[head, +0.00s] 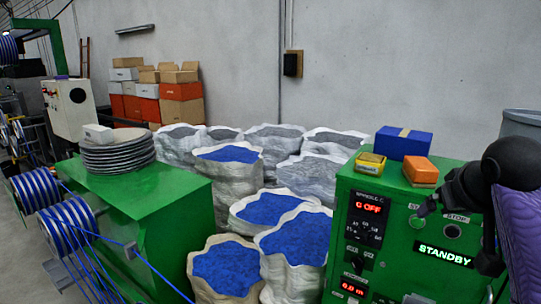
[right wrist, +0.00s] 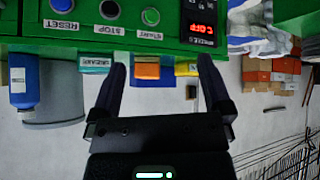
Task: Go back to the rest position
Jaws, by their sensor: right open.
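My right gripper (right wrist: 162,60) is open and empty in the right wrist view, its two dark fingers apart. That view is upside down and shows the green control cabinet (right wrist: 30,48) just beyond the fingertips. In the head view my right arm comes in from the right edge, in front of the cabinet (head: 343,215). The lit STANDBY display (head: 444,255) shows beside the arm, and the red spindle display reads OFF (head: 369,207). My left gripper is not in view.
A blue box (head: 403,143), an orange box (head: 420,172) and a small yellow box (head: 370,162) lie on the cabinet. White sacks of blue granules (head: 272,208) fill the floor between the machines. Blue cable spools (head: 70,225) stand at left, and stacked plates (head: 118,157) sit on the green machine.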

